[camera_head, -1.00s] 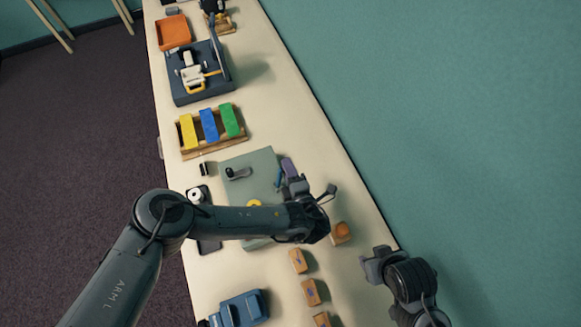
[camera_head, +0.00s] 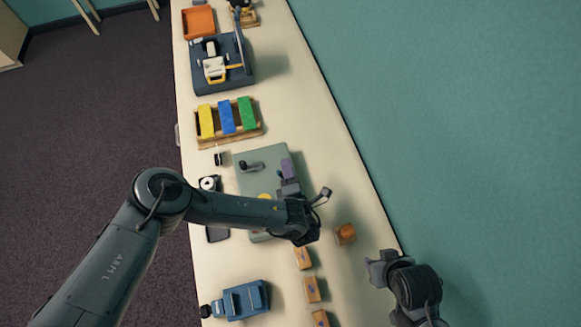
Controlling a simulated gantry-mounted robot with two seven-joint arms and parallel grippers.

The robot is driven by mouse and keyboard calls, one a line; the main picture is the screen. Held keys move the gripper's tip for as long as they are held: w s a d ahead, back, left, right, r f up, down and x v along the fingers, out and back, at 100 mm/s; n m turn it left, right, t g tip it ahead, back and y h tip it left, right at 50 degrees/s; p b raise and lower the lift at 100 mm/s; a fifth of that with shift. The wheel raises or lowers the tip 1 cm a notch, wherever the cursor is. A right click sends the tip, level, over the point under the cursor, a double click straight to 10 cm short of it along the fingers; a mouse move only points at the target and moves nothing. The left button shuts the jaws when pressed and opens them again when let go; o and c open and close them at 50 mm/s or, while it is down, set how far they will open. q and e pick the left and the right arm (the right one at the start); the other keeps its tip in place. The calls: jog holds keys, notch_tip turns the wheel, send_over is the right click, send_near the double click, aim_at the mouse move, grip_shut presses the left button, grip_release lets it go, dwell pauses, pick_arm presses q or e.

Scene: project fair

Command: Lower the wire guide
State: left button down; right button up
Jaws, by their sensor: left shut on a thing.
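A grey-green board (camera_head: 263,154) lies flat on the table with a small dark lever (camera_head: 251,167) and a yellow round part (camera_head: 265,197) on it. My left gripper (camera_head: 288,185) is over the board's right side, shut on a small purple piece (camera_head: 287,168). The hand hides most of the grip and the board's lower right. I cannot tell for sure which part is the wire guide, or whether the purple piece touches the board. My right gripper (camera_head: 380,268) is at the table's right edge, away from the board; its jaws are unclear.
A wooden rack (camera_head: 232,136) with yellow, blue and green blocks stands beyond the board. Farther off are a dark-blue device (camera_head: 208,83) and an orange tray (camera_head: 198,22). An orange-brown block (camera_head: 345,233), several wooden blocks (camera_head: 303,258) and a blue vise-like tool (camera_head: 245,300) lie nearer.

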pick_arm(q)
jog(key=shift+r, duration=0.1)
jog(key=c, duration=1)
grip_release()
jog(key=shift+a, duration=0.2)
jog(key=shift+d, duration=0.1)
jog(key=shift+s+d, duration=0.1)
jog(key=shift+s, duration=0.4)
jog(key=v, duration=0.9)
jog(key=shift+s+d+r+p, duration=0.1)
jog(key=shift+s+p, duration=0.2)
jog(key=shift+s, duration=0.1)
